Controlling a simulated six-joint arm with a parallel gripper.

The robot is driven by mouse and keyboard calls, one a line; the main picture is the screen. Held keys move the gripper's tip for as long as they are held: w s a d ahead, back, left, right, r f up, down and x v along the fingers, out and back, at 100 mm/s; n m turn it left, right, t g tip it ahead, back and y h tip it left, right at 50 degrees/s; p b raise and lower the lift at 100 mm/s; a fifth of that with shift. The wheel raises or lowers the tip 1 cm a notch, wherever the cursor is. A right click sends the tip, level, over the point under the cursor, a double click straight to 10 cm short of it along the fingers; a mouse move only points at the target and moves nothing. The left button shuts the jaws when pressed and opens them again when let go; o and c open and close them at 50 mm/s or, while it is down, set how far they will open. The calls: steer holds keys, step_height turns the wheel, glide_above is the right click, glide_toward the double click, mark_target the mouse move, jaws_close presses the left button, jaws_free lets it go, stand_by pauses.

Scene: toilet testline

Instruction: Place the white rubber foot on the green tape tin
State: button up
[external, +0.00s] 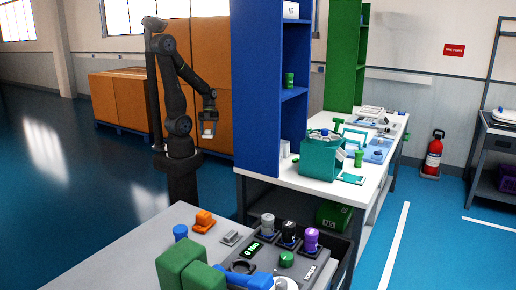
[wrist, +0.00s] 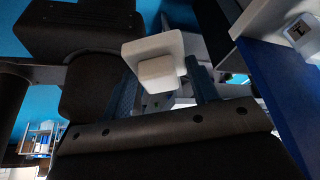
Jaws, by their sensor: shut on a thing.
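My gripper (external: 208,128) hangs from my raised arm, to the left of the blue shelf and well above the floor. In the wrist view my gripper (wrist: 163,72) is shut on a white blocky piece with a wide square plate and a smaller block, the white rubber foot (wrist: 152,47). In the external view it is a small pale shape (external: 208,130) under the gripper. I cannot tell surely which green item is the tape tin. A short green round piece (external: 286,259) lies at the front bench, and a green cylinder (external: 289,80) stands on the blue shelf.
The front bench (external: 112,265) holds green blocks (external: 183,265), an orange part (external: 203,219), a blue cap (external: 180,232) and a test panel with several knobs. The blue shelf (external: 257,100) stands right of my arm. A teal bin (external: 320,160) sits on the white bench.

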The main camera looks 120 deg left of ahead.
steer(key=shift+w+a+f+n, duration=0.1)
steer(key=shift+w+a+n, duration=0.05)
steer(key=shift+w+n, duration=0.35)
steer(key=w+a+r+n+t+y, duration=0.1)
steer(key=w+a+r+n+y, duration=0.2)
steer(key=w+a+n, duration=0.35)
steer(key=w+a+r+n+t+y, duration=0.1)
steer(key=w+a+r+n+y, duration=0.25)
steer(key=a+n, duration=0.45)
steer(key=w+a+r+n+g+y, duration=0.15)
steer(key=a+r+n, duration=0.45)
steer(key=a+r, duration=0.65)
steer(key=w+a+r+n+g, duration=0.15)
steer(key=a+r+n, duration=0.6)
steer(key=a, duration=0.95)
steer(key=m+t+h, duration=0.2)
steer(key=m+t, duration=0.1)
steer(key=m, duration=0.9)
glide_above(309, 128)
steer(key=s+d, duration=0.1)
steer(key=s, duration=0.1)
step_height(309, 128, down, 24)
steer(key=r, duration=0.1)
steer(key=f, duration=0.8)
steer(key=shift+w+d, duration=0.1)
steer(key=shift+w, duration=0.1)
